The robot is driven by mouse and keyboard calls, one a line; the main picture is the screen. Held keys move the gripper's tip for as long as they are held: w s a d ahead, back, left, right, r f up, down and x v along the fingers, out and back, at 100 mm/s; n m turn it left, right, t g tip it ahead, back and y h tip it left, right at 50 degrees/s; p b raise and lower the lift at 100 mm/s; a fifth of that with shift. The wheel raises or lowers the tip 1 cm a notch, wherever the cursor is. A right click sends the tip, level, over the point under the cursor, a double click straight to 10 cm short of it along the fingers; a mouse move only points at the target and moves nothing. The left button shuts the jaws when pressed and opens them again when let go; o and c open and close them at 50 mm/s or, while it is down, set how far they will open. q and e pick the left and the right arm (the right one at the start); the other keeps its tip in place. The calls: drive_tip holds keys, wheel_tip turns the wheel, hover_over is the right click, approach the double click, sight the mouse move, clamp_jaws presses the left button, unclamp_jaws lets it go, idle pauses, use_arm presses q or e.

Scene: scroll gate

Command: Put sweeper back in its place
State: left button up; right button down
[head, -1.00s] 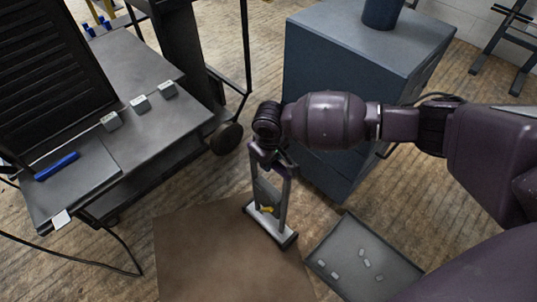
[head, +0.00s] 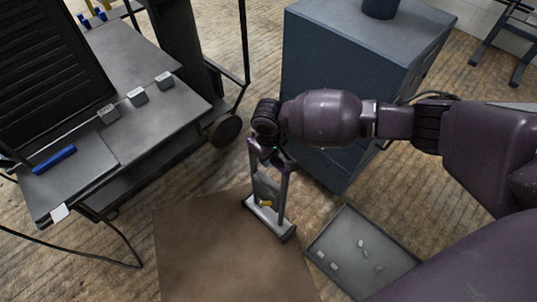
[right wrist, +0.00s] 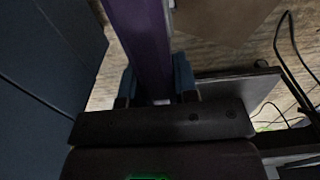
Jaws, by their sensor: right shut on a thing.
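The sweeper (head: 269,215) looks like a frame with two grey uprights on a wide, light grey and dark base, with a small yellow part low in the middle. It stands near upright over the brown mat (head: 215,250), its base at the mat's upper right edge; I cannot tell whether it touches. My right gripper (head: 262,152) is at the top of the frame, partly hidden by my wrist. In the right wrist view, the fingers of my right gripper (right wrist: 156,82) are closed on a purple bar, the sweeper's handle (right wrist: 141,35). My left gripper is out of view.
A blue-grey cabinet (head: 350,50) stands just behind my right arm. A shallow grey tray (head: 345,235) with several small pieces lies right of the mat. A grey cart (head: 135,130) with a blue-handled tool (head: 53,160) is at the left, with a cable on the floor.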

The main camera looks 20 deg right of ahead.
drive_tip(key=shift+w+f, duration=0.1)
drive_tip(key=shift+w, duration=0.05)
idle(0.4)
drive_tip(key=c, duration=0.8)
unclamp_jaws()
drive_tip(key=shift+s+f, duration=0.2)
drive_tip(key=shift+f, duration=0.05)
drive_tip(key=r+p, duration=0.4)
drive_tip(key=r, duration=0.6)
drive_tip(key=shift+w, duration=0.2)
drive_tip(key=shift+s+r, duration=0.1)
drive_tip(key=shift+r, duration=0.5)
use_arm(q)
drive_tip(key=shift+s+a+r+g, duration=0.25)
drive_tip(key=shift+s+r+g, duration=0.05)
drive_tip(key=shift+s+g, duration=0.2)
